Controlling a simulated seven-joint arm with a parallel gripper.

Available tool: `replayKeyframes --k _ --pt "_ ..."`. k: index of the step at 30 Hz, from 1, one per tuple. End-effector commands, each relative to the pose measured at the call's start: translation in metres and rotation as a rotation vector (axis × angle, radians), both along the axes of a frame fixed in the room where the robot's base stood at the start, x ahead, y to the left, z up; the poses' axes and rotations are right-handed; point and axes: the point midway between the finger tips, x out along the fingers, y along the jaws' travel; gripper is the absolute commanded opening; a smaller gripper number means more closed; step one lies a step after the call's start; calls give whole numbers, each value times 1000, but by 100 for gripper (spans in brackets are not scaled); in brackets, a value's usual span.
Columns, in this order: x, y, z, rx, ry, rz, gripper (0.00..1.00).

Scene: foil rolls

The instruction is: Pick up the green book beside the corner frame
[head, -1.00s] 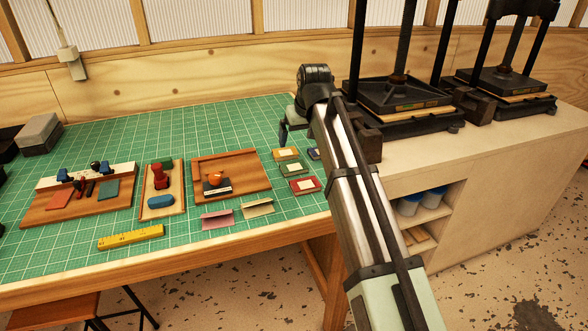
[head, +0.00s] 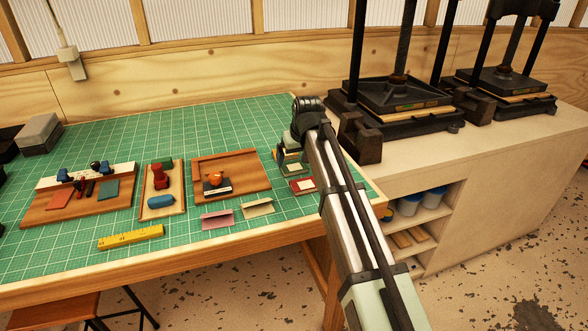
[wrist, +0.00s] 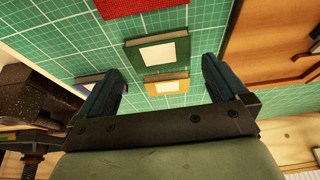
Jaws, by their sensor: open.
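The green book (wrist: 157,52), with a pale label, lies flat on the cutting mat. In the wrist view it sits between a red book (wrist: 130,5) and a yellow book (wrist: 166,85). In the head view the green book (head: 292,169) is partly hidden by my gripper (head: 289,150). The wooden corner frame (head: 257,182) lies to its left in the head view, and at the right in the wrist view (wrist: 270,45). My gripper (wrist: 162,78) is open and empty above the books; the green book shows beyond its fingertips, with no contact visible.
A blue book (wrist: 88,83) lies behind one finger in the wrist view. A heavy black press (head: 400,100) stands on the pale cabinet to the right. Folded pink (head: 217,219) and cream (head: 257,208) cards lie in front. The green mat (head: 230,125) is clear behind the corner frame.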

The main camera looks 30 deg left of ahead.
Motion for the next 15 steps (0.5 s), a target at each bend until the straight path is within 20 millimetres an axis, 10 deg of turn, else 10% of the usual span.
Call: replayKeyframes --k 15 --pt "10 9 -38 -1 -1 0 100"
